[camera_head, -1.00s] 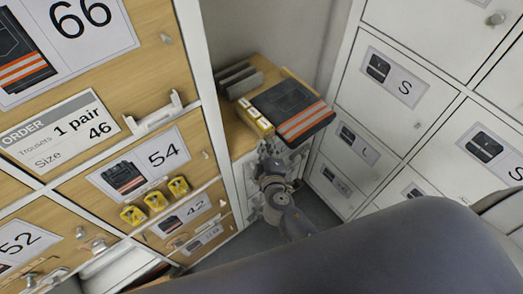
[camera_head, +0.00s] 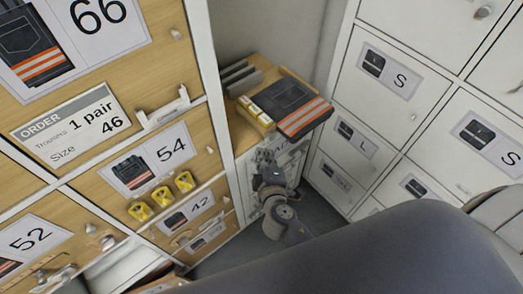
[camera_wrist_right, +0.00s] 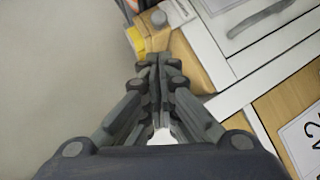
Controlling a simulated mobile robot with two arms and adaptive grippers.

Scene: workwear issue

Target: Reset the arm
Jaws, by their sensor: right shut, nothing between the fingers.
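My right gripper (camera_head: 266,158) is in front of the small wooden-topped cabinet in the corner, just below the front edge of its top. In the right wrist view my right gripper (camera_wrist_right: 157,62) has its fingertips together, with nothing held between them. Dark folded trousers with orange and silver stripes (camera_head: 286,104) lie on the cabinet top, apart from the gripper. My left gripper is not in view.
A yellow box with white items (camera_head: 256,114) and a dark grey rack (camera_head: 241,76) stand on the cabinet top (camera_head: 240,131). Wooden numbered lockers (camera_head: 199,152) stand left, with yellow tags (camera_head: 163,196). White lockers (camera_head: 373,115) stand right. Grey floor (camera_head: 218,261) shows between.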

